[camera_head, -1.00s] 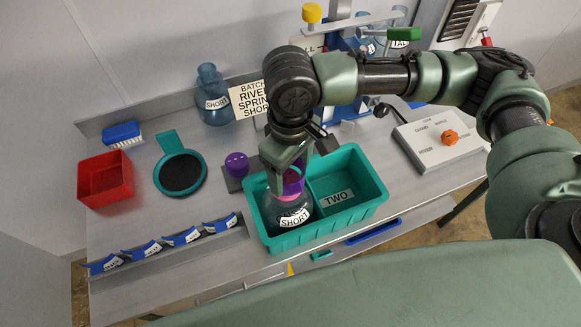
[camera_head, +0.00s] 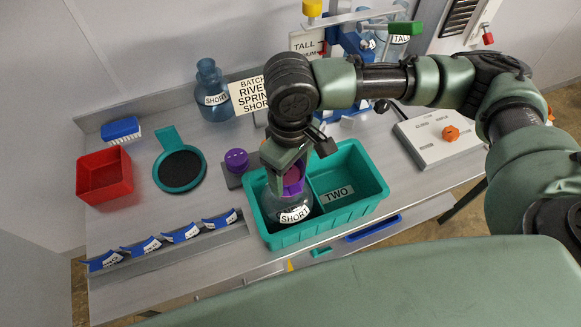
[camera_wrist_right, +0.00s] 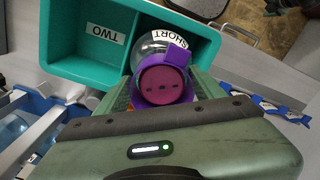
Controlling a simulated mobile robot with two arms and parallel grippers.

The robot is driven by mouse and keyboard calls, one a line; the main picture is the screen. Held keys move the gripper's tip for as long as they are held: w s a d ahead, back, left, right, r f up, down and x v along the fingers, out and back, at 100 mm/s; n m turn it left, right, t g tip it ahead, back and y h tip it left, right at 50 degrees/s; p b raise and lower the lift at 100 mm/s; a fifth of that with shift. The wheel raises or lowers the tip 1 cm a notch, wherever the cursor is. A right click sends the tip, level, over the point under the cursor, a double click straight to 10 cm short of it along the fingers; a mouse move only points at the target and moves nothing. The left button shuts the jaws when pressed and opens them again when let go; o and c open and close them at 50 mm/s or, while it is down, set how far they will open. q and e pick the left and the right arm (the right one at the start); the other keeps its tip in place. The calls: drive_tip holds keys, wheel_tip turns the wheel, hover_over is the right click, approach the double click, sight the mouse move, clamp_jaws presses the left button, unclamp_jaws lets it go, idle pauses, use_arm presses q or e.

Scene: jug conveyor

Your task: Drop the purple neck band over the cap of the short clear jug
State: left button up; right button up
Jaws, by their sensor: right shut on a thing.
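The short clear jug (camera_head: 289,203), labelled SHORT, stands upright in the left compartment of the teal crate (camera_head: 338,221). Its magenta cap (camera_head: 291,177) shows from above inside the purple neck band (camera_head: 294,188). In the right wrist view the band (camera_wrist_right: 174,98) rings the cap (camera_wrist_right: 161,84), with a tab toward the jug's label. My right gripper (camera_head: 290,178) is shut on the band and points down over the jug. The band's lower edge against the jug's neck is too small to judge. My left gripper is out of view.
The crate's right compartment, labelled TWO (camera_head: 339,194), is empty. A purple stack (camera_head: 237,160) stands left of the crate. A red bin (camera_head: 104,176), a round black-and-teal pad (camera_head: 180,170) and a blue SHORT jug (camera_head: 212,95) are farther left and back.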

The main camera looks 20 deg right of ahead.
drive_tip(key=shift+f, duration=0.7)
idle(0.5)
idle(0.5)
drive_tip(key=o, duration=1.3)
drive_tip(key=shift+o, duration=0.9)
drive_tip(key=shift+r, duration=0.1)
drive_tip(key=shift+r+p, duration=0.3)
drive_tip(key=shift+r, duration=4.1)
